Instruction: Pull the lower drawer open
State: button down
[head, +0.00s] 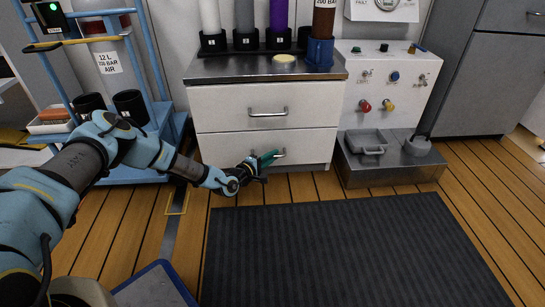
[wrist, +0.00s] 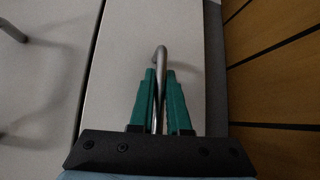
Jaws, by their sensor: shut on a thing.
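The white drawer cabinet has two drawers, each with a metal bar handle. The lower drawer (head: 219,148) looks closed, its front level with the upper drawer (head: 222,115). My gripper (head: 272,158) reaches in from the left at the lower drawer's handle (head: 282,153). In the wrist view, my gripper (wrist: 162,100) has its green fingers on both sides of the lower handle (wrist: 160,55), shut on the bar. The gripper hides part of the handle in the head view. The upper handle (wrist: 12,30) shows at the left of the wrist view.
A dark ribbed mat (head: 345,245) lies on the wooden floor in front of the cabinet. A grey metal step box (head: 385,172) stands to the right, under a white valve panel (head: 400,75). A blue cylinder rack (head: 160,100) stands at the left.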

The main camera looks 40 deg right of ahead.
dwell(0.4)
jog(key=s+a+p, duration=0.7)
jog(key=s+a, duration=0.8)
jog(key=s, duration=0.3)
jog(key=c, duration=0.9)
grip_release()
jog(key=shift+d, duration=0.1)
